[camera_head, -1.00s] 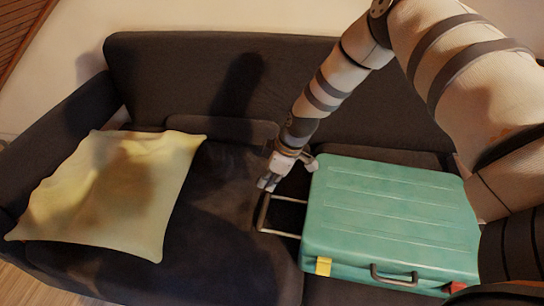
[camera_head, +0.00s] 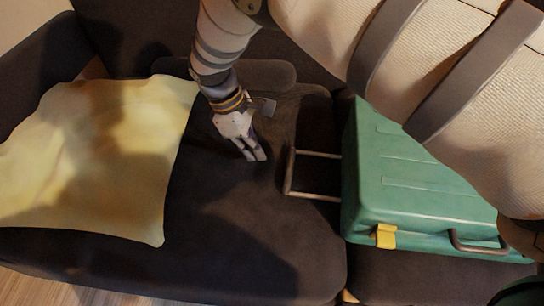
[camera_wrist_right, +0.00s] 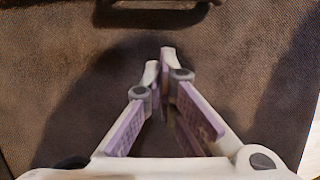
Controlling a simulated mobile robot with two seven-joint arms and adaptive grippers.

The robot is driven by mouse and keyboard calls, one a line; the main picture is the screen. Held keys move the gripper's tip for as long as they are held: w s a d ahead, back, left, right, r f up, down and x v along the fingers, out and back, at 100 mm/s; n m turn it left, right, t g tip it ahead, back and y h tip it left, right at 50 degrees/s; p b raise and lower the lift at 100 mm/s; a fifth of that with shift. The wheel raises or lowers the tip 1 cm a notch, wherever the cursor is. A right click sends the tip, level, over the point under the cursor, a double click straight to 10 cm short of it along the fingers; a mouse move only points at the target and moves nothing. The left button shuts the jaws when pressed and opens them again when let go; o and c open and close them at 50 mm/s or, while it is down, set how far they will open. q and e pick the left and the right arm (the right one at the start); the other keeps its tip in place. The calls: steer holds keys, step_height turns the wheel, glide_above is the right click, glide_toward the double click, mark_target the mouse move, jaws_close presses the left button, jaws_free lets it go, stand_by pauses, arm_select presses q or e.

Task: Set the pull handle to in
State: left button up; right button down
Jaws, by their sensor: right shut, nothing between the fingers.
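The pull handle (camera_head: 289,172) is a thin U-shaped metal bar on two rails. It stands out from the left side of the green suitcase (camera_head: 420,185), which lies flat on the sofa. My right gripper (camera_head: 254,154) is shut and empty, a little to the left of the handle's bar and apart from it. Its fingertips (camera_wrist_right: 158,62) meet in the right wrist view over dark fabric. A bar-like shape shows at the top edge there; I cannot tell surely whether it is the handle. My arm hides part of the suitcase's upper right. My left gripper is not in view.
A dark sofa (camera_head: 250,240) carries everything. A yellow cushion (camera_head: 95,170) lies on its left seat. Bare seat lies between cushion and handle. The suitcase has a yellow latch (camera_head: 386,236) and a carry handle (camera_head: 478,246) at its front.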

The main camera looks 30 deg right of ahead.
mark_target(290, 167)
arm_select(q)
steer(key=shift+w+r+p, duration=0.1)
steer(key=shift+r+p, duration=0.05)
steer(key=shift+p, duration=0.2)
arm_select(e)
steer(key=shift+s+d+f, duration=0.4)
steer(key=shift+s+d, duration=0.3)
steer(key=shift+d, duration=0.1)
steer(key=shift+s+d+f, duration=0.4)
steer(key=shift+s+d, duration=0.3)
steer(key=shift+d, duration=0.05)
steer(key=shift+s+d+r, duration=0.1)
steer(key=shift+d, duration=0.05)
steer(key=s+d+p, duration=0.2)
steer(key=d+p, duration=0.1)
steer(key=s+d+p, duration=0.3)
steer(key=shift+s+d+r, duration=0.1)
steer(key=shift+s+r, duration=0.05)
steer(key=shift+s, duration=0.15)
steer(key=shift+s+d, duration=0.25)
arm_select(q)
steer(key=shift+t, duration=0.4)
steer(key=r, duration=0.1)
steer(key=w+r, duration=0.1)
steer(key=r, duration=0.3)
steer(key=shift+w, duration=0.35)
arm_select(e)
steer(key=shift+f, duration=0.25)
